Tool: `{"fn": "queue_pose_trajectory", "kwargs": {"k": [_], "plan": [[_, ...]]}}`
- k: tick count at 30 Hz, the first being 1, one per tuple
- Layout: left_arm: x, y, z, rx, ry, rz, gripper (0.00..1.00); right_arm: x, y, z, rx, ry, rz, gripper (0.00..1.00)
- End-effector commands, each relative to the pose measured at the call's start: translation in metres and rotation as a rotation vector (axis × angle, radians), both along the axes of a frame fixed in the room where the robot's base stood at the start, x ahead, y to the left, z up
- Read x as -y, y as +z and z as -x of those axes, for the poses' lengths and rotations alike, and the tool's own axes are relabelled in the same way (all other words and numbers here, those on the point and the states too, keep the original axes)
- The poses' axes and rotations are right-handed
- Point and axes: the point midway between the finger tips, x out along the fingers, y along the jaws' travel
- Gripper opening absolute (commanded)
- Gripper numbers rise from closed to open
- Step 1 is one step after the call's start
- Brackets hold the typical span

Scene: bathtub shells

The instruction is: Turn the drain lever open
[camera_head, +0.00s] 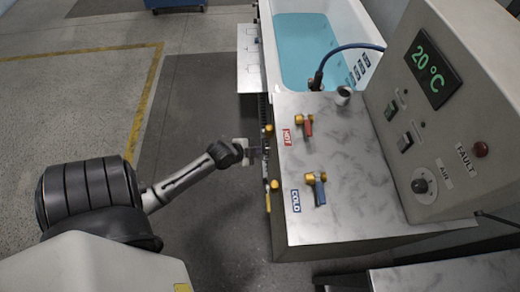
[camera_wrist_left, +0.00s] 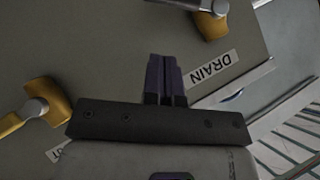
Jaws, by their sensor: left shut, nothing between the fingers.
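The drain lever (camera_wrist_left: 208,20) shows at the top of the left wrist view as a brass valve with a grey handle, partly cut off by the frame. An upside-down DRAIN label (camera_wrist_left: 211,67) is beside it on the grey panel. My left gripper (camera_wrist_left: 164,60) is shut and empty, its dark fingertips a little short of the lever in the picture and apart from it. In the head view my left gripper (camera_head: 246,151) is at the left side of the marble-topped console, where brass fittings show only edge-on. My right gripper is not in view.
A second brass valve (camera_wrist_left: 45,103) is at the left of the wrist view. The console top (camera_head: 340,170) carries a red HOT lever (camera_head: 307,126) and a blue COLD lever (camera_head: 318,190). A tub (camera_head: 306,45) holds blue water. The floor left of the console is clear.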

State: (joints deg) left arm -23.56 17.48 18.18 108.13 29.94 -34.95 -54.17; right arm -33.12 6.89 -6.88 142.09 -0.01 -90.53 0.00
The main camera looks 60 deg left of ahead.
Motion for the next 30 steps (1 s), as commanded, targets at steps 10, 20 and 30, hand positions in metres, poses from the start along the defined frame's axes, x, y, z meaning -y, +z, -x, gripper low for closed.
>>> {"fn": "queue_pose_trajectory", "kwargs": {"k": [10,20,30], "plan": [[-0.016,-0.037,-0.025,-0.003,0.002,0.0,0.0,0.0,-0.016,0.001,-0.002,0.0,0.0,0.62],[-0.023,-0.046,-0.028,-0.001,0.002,0.0,0.0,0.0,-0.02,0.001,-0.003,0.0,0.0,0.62],[-0.023,-0.046,-0.029,0.0,0.0,-0.002,0.0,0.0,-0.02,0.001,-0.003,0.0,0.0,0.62]]}}
